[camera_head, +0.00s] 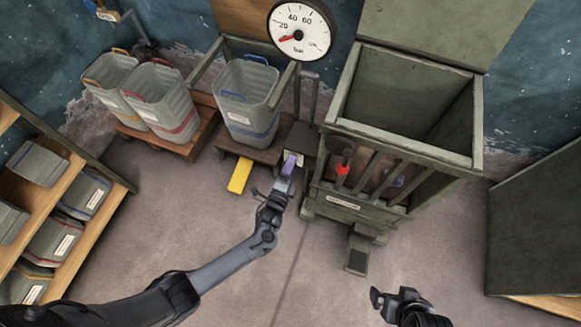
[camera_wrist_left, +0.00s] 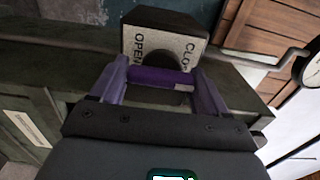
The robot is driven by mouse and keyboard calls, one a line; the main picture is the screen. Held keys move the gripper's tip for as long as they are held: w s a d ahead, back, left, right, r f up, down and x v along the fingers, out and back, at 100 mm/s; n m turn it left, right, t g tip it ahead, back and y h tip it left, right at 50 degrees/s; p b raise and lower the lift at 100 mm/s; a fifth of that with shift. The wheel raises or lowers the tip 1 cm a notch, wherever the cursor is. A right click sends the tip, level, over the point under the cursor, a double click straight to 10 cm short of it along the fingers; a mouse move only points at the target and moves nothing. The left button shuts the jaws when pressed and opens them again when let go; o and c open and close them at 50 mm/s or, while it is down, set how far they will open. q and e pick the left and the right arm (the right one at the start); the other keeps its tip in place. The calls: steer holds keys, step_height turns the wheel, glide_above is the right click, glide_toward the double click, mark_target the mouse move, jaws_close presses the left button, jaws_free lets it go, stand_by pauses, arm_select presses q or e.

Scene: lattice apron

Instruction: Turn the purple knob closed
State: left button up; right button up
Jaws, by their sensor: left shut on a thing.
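The purple knob (camera_wrist_left: 160,77) sits in front of a pale plate (camera_wrist_left: 140,45) on a dark block. The plate reads OPEN on the left and a partly cut-off CLO... on the right. My left gripper (camera_wrist_left: 160,86) is shut on the knob, one finger at each end of the purple bar. In the head view the left gripper (camera_head: 284,181) reaches the purple knob (camera_head: 289,162) beside the green bin frame; much of the knob is hidden there. My right gripper (camera_head: 388,299) hangs empty at the bottom, away from everything; its jaw opening is unclear.
A yellow pedal (camera_head: 240,175) lies just left of my left gripper. A grey tub (camera_head: 247,100) stands behind it, and a slatted green bin (camera_head: 407,95) to the right. A pressure gauge (camera_head: 300,29) hangs above. The floor between my arms is clear.

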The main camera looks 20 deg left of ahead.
stand_by(0.3)
arm_select(q)
steer(key=o, duration=1)
steer(key=shift+c, duration=0.2)
steer(key=s+p, duration=0.2)
steer(key=s, duration=0.8)
steer(key=shift+s+p, duration=0.4)
